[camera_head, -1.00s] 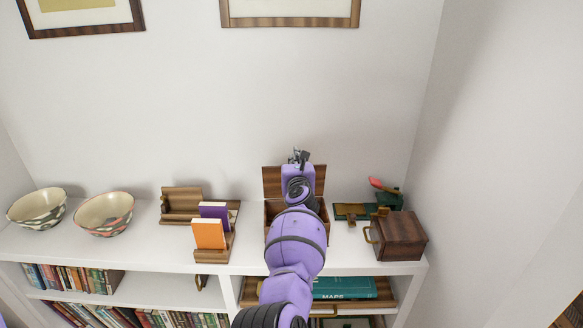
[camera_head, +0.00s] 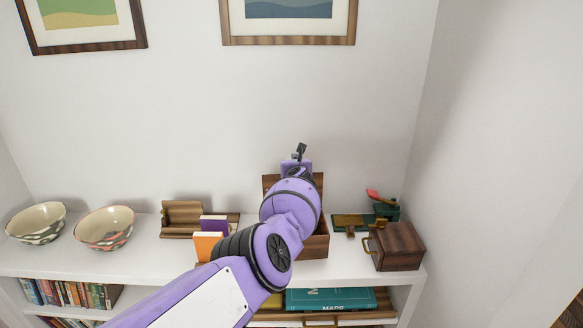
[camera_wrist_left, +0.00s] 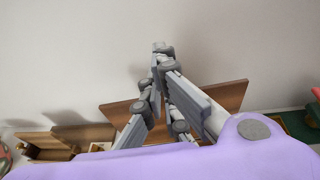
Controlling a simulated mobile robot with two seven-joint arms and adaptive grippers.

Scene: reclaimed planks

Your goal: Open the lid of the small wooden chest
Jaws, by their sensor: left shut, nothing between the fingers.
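The small wooden chest (camera_head: 318,246) stands on the white shelf top, mostly hidden behind my left arm in the head view. Its lid (camera_head: 268,184) stands raised at the back of the box, near the wall. In the left wrist view the lid (camera_wrist_left: 228,94) shows as a brown panel behind the fingers. My left gripper (camera_head: 300,151) is above the lid's top edge in the head view. In the left wrist view its fingers (camera_wrist_left: 161,50) are shut with nothing between them. Whether it touches the lid is hidden. My right gripper is not in view.
A dark wooden box with a brass handle (camera_head: 398,246) and a green item (camera_head: 387,210) stand to the right. A wooden book holder (camera_head: 183,218) with books and two bowls (camera_head: 104,229) stand to the left. Pictures hang on the wall behind.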

